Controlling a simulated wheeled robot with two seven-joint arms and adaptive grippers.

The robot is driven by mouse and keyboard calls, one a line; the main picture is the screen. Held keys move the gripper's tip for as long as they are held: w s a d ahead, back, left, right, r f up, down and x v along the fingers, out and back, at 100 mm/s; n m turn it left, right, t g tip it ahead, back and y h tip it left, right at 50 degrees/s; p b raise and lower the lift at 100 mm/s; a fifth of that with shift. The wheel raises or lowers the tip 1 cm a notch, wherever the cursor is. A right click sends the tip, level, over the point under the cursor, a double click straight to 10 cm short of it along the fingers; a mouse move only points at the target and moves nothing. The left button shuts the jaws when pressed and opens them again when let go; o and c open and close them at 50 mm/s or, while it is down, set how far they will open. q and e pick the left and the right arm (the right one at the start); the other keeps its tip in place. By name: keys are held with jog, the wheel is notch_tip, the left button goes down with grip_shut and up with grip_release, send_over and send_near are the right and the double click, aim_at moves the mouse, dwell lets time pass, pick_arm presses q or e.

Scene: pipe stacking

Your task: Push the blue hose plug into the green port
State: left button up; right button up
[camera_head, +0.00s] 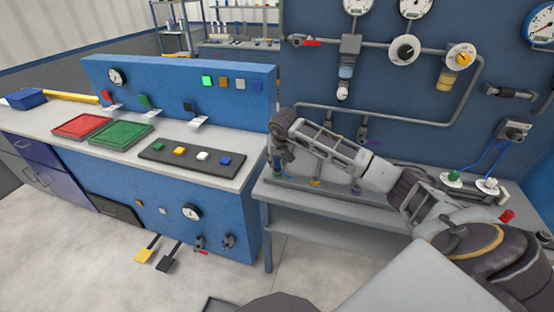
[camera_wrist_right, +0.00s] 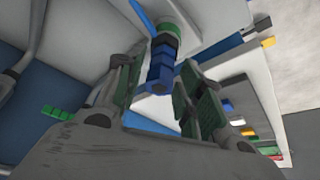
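In the right wrist view a blue ribbed piece (camera_wrist_right: 160,75), which looks like the hose plug, lies between the fingers of my right gripper (camera_wrist_right: 160,78). A dark collar and a green ring (camera_wrist_right: 172,22) adjoin its far end. I cannot tell how deeply they are joined. The fingers stand on both sides of the blue piece and look slightly apart from it. In the head view my right gripper (camera_head: 279,158) is low at the left end of the grey bench and hides most of what it surrounds. A green fitting (camera_head: 453,177) stands on a white disc farther right. My left gripper is out of view.
The grey bench (camera_head: 330,217) also carries a white fitting (camera_head: 490,183) with a blue hose (camera_head: 497,155). Pipes and gauges (camera_head: 405,48) cover the wall behind. A blue console (camera_head: 200,85) with trays and buttons stands close left of my gripper. Open floor (camera_head: 70,240) lies in front.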

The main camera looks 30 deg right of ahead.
jog(key=shift+o, duration=0.5)
jog(key=v, duration=1.2)
jog(key=shift+a, duration=0.1)
dwell(0.4)
